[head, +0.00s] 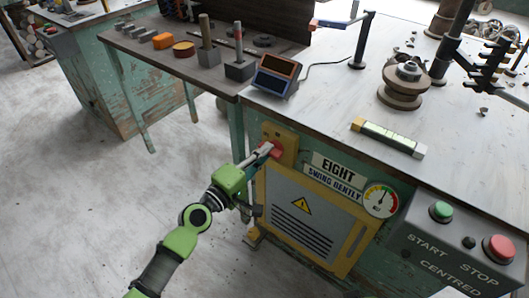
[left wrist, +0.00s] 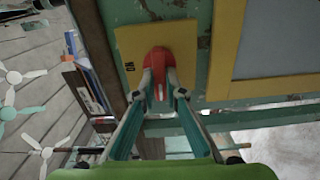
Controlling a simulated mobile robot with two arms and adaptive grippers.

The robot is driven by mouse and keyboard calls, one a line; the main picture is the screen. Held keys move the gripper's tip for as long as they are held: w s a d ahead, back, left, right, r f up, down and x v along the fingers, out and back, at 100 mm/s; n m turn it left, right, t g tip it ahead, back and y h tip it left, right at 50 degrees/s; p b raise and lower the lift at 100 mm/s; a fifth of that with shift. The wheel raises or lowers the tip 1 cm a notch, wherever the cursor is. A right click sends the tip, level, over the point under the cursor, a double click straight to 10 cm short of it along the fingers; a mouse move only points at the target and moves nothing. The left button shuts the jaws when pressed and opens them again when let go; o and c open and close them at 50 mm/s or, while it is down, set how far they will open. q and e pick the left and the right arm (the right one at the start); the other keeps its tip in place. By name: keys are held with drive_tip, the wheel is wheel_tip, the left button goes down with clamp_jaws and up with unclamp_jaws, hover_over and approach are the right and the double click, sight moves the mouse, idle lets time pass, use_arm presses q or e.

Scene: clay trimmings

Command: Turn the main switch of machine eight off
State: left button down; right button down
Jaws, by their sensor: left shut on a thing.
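The main switch is a red handle (head: 274,149) on a yellow plate (head: 288,141), on the green front of the machine marked EIGHT (head: 337,168). In the left wrist view the red handle (left wrist: 158,62) stands between my fingertips, and the yellow plate (left wrist: 128,42) behind it bears the letters ON, turned sideways. My left gripper (head: 262,152) reaches the switch from the left and is shut on the red handle; its fingers also show in the left wrist view (left wrist: 159,85). The fingers partly hide the handle. My right gripper is in neither view.
A yellow-framed grey vent panel (head: 300,220) sits below the switch. A gauge (head: 380,200) and a box with a green START button (head: 441,211) and a red STOP button (head: 499,248) are to the right. Open floor lies left.

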use_arm(q)
drive_tip(key=shift+n, duration=0.3)
drive_tip(key=c, duration=2.1)
unclamp_jaws()
drive_tip(key=v, duration=1.2)
